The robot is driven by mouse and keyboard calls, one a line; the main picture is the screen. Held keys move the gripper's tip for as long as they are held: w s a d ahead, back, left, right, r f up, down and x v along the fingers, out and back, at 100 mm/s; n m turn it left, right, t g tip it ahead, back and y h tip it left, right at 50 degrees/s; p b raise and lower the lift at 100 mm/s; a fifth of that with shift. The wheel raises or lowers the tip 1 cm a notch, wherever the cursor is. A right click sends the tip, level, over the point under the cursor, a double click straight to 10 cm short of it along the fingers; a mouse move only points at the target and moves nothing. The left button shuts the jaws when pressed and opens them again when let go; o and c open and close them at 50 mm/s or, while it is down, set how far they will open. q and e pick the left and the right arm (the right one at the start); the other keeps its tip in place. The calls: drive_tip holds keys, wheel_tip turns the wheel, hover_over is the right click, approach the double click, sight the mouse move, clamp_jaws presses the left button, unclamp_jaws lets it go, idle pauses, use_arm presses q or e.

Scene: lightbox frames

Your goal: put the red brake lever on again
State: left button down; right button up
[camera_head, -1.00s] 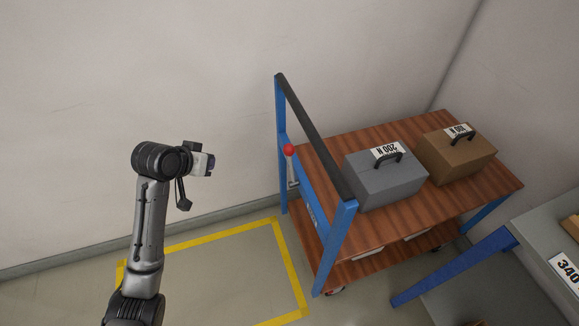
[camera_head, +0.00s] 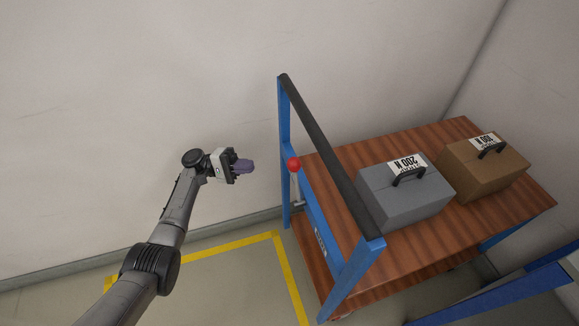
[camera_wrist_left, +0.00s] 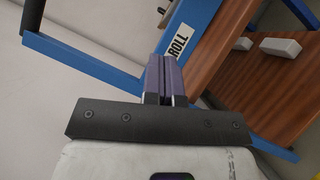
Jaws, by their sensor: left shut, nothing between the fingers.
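The red brake lever (camera_head: 294,165) is a red ball knob on a pale stem at the left end of the blue-framed cart (camera_head: 284,140). It stands roughly upright beside the blue frame, below the black push bar. My left gripper (camera_head: 250,166) is shut and empty, a short way left of the red knob and apart from it. In the left wrist view the shut purple fingers (camera_wrist_left: 165,78) point toward the blue frame and a white label (camera_wrist_left: 180,42). The red knob does not show in that view. My right gripper is not in view.
The cart's wooden top carries a grey case (camera_head: 400,200) marked 200 N and a brown case (camera_head: 485,165). The black push bar (camera_head: 325,150) rises above the lever. A yellow floor outline (camera_head: 200,248) lies left of the cart. The wall is behind.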

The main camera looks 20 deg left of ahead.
use_arm(q)
drive_tip(key=shift+s+r+n+h, duration=0.3)
drive_tip(key=shift+s+r+n, duration=0.05)
drive_tip(key=shift+s+n, duration=0.05)
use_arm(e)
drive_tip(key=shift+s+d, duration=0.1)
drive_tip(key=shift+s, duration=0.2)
use_arm(q)
drive_tip(key=shift+w, duration=0.1)
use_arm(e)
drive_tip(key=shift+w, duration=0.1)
use_arm(q)
drive_tip(key=b, duration=0.2)
approach(296, 182)
drive_tip(key=w+d, duration=0.3)
drive_tip(key=w, duration=0.2)
drive_tip(key=s+d+r, duration=0.1)
drive_tip(key=d+r+b, duration=0.1)
drive_tip(key=d, duration=0.1)
drive_tip(key=shift+s+r, duration=0.15)
drive_tip(key=shift+s, duration=0.25)
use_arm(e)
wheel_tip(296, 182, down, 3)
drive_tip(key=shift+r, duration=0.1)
